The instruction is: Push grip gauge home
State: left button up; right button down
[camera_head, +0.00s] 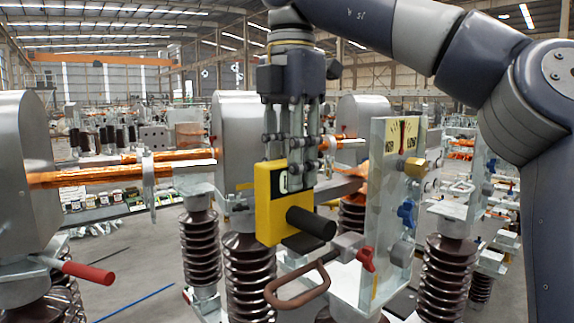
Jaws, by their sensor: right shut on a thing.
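The grip gauge is a yellow block (268,220) with a black cylindrical handle and a small white display on its face, in the middle of the head view. My right gripper (288,170) points down from above and is shut on the yellow gauge at its upper part. The gauge is in front of a grey bar and the copper contacts near the centre isolator. Its far side is hidden, so I cannot tell whether it touches the contact. My left gripper is not in view.
A clear upright panel (388,200) with a dial and coloured knobs stands just right of the gauge. A brown loop handle (298,290) juts out below. A red-handled lever (88,272) is at lower left. Ribbed brown insulators (200,250) stand around; copper bars (110,175) lie left.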

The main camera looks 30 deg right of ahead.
aim_at(324, 184)
jog(key=shift+w+d, duration=0.1)
jog(key=shift+d, duration=0.8)
jog(key=shift+w+d+r, duration=0.1)
jog(key=shift+w+d, duration=0.15)
jog(key=shift+d, duration=1.15)
jog(key=shift+w+d, duration=0.2)
jog(key=shift+d, duration=1.2)
jog(key=c, duration=1.2)
grip_release()
jog(key=shift+s, duration=0.1)
jog(key=shift+a, duration=0.2)
